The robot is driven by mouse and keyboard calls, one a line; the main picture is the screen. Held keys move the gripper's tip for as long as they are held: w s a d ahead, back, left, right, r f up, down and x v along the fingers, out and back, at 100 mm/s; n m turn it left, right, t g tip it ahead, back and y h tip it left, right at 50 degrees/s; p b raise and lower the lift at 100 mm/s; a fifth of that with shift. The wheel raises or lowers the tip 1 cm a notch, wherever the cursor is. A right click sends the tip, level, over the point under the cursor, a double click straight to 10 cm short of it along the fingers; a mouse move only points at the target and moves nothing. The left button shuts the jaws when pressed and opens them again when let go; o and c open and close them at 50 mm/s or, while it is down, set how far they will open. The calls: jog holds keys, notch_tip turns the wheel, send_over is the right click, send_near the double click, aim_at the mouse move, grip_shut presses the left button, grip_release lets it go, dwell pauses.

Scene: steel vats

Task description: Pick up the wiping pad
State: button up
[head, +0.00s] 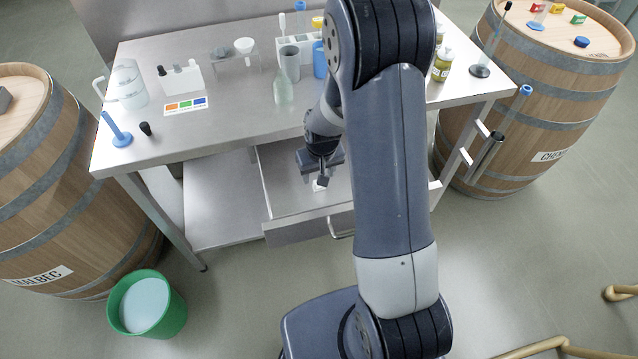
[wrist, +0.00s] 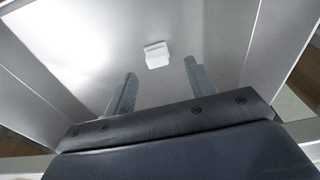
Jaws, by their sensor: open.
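The wiping pad, a small white block (wrist: 157,56), lies on the floor of the open drawer (wrist: 85,30). In the head view only a white bit of it (head: 318,187) shows beside my gripper, which partly hides it. My gripper (head: 322,180) reaches down into the drawer, which is pulled out below the steel table. In the wrist view my gripper (wrist: 160,70) has its two fingers wide apart with nothing between them. The pad appears just beyond the fingertips, roughly centred between them. I see no contact with it.
The drawer's front wall (head: 290,234) and side walls border my gripper closely. The steel table (head: 215,125) above holds glassware and bottles. Barrels (head: 65,190) (head: 560,85) stand at both sides. A green bucket (head: 175,312) is on the floor at left.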

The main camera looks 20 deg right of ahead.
jog(key=shift+w+d+f+p, duration=0.1)
jog(key=shift+w+f+p, duration=0.1)
jog(key=shift+f, duration=0.6)
jog(key=shift+w+d+f+p, duration=0.1)
jog(key=shift+f+p, duration=0.05)
jog(key=shift+f, duration=0.6)
jog(key=shift+w+f+p, duration=0.1)
jog(key=shift+f+p, duration=0.1)
jog(key=shift+f, duration=0.6)
jog(key=c, duration=1)
